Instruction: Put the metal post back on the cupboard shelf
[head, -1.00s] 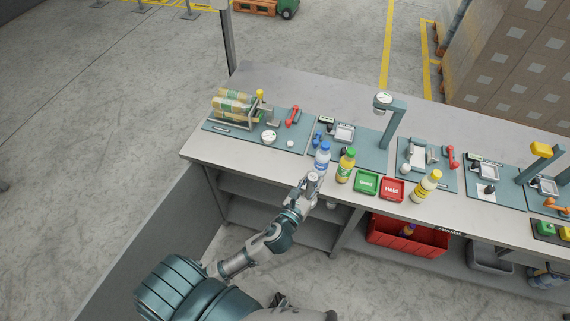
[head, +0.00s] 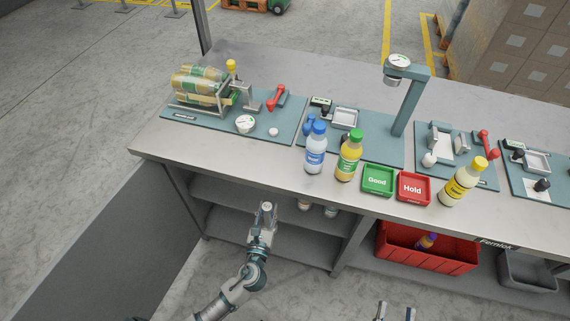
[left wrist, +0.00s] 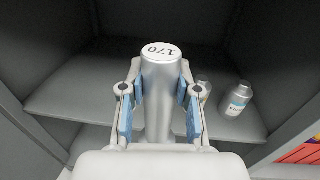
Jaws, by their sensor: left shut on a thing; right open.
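The metal post (left wrist: 161,75) is a silver cylinder with "170" on its top face, seen in the left wrist view. My left gripper (left wrist: 158,100) is shut on it, with blue-padded fingers on either side. In the head view my left gripper (head: 266,212) is in front of the open cupboard, below the counter edge. The cupboard shelf (head: 237,201) is grey; it also shows in the left wrist view (left wrist: 80,95) behind the post. I cannot tell whether the post touches the shelf. My right gripper (head: 397,312) is open and partly cut off at the bottom edge.
A silver container with a pale label (left wrist: 238,99) stands on the shelf at the right, with another partly hidden by my gripper. The counter (head: 220,155) above carries bottles, a green tray (head: 378,181) and a red tray (head: 413,188). A red crate (head: 427,252) sits at lower right.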

